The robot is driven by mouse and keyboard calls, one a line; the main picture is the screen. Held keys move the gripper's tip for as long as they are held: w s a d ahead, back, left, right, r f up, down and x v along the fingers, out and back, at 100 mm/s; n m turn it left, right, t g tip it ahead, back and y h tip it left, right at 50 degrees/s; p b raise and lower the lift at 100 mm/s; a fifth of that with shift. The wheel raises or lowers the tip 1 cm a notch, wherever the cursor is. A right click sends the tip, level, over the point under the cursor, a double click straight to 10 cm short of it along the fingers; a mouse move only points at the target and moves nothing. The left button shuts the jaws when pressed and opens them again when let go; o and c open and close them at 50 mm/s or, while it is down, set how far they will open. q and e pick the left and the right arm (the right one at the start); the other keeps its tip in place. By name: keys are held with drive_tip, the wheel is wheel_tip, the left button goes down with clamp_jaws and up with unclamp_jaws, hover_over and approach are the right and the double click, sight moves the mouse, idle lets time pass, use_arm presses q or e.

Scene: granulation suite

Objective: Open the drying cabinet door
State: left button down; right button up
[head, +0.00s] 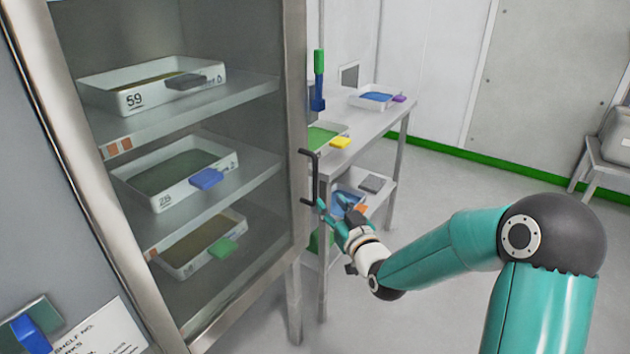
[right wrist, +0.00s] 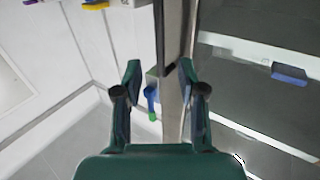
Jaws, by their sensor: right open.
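The drying cabinet door (head: 294,120) is a glass pane in a steel frame and looks shut; trays show through the glass. Its black bar handle (head: 309,180) stands upright on the right side of the frame. My right gripper (head: 333,207) is open and empty, close to the handle's lower end, apart from it as far as I can tell. In the right wrist view the open fingers (right wrist: 160,76) lie on either side of the door frame edge (right wrist: 173,110), with a dark bar, probably the handle (right wrist: 160,40), just beyond them. My left gripper is out of sight.
Inside the cabinet are a top tray (head: 150,95), a middle tray (head: 180,180) and a lower tray (head: 195,250). A steel table (head: 375,125) with trays stands close behind the handle. Open floor (head: 450,190) lies to the right. A labelled sign (head: 100,335) is at lower left.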

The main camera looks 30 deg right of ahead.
sight(316, 183)
drive_tip(key=w, duration=0.3)
drive_tip(key=w+d, duration=0.1)
drive_tip(key=w, duration=0.3)
drive_tip(key=w+d+p, duration=0.1)
drive_tip(key=w, duration=0.2)
drive_tip(key=shift+w+d, duration=0.1)
drive_tip(key=shift+w, duration=0.3)
drive_tip(key=shift+c, duration=0.2)
clamp_jaws()
